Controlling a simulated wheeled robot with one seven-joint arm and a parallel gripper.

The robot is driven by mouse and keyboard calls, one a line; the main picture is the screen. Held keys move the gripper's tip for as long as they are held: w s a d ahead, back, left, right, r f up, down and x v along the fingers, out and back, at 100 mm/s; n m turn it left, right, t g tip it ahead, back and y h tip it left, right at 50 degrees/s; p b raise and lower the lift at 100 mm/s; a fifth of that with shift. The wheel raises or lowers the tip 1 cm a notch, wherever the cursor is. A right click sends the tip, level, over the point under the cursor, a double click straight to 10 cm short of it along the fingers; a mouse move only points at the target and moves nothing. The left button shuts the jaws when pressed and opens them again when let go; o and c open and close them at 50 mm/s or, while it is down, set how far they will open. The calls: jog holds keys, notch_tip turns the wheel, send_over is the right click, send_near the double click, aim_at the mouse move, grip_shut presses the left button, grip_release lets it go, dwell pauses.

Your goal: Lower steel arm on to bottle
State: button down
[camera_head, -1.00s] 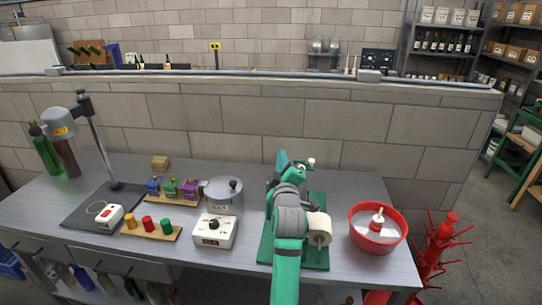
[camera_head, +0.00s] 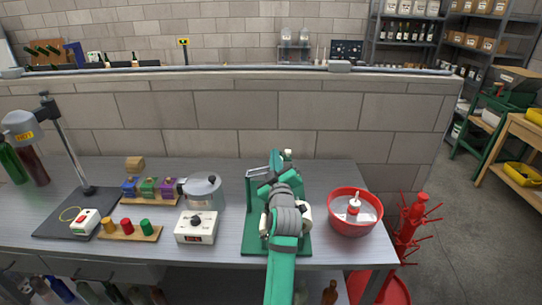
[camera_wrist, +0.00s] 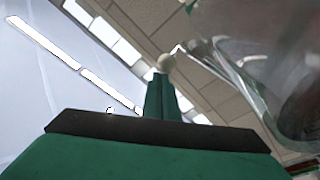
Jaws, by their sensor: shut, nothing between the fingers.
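The green stand (camera_head: 251,205) is on the bench in the head view, largely behind my arm. A steel bar (camera_head: 257,171) shows at its upper left, and a small pale knob (camera_head: 288,153) shows above my arm. In the wrist view my gripper (camera_wrist: 164,78) has its green fingers together, with nothing between them. A thin steel rod (camera_wrist: 205,66) and a large glassy shape (camera_wrist: 275,55) are at the right. I cannot tell whether that shape is the bottle.
A red bowl (camera_head: 334,219) stands right of the stand. A steel pot (camera_head: 203,190) and a white control box (camera_head: 196,227) stand left of it. A red bottle tree (camera_head: 410,235) is beyond the bench's right end. A block wall (camera_head: 240,125) closes the back.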

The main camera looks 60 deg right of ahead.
dwell(0.3)
jog(key=shift+r, duration=0.25)
jog(key=s+a+r, duration=0.8)
jog(key=a+r, duration=0.3)
jog(key=r, duration=0.1)
jog(key=shift+s+a+r, duration=0.15)
jog(key=shift+r, duration=0.1)
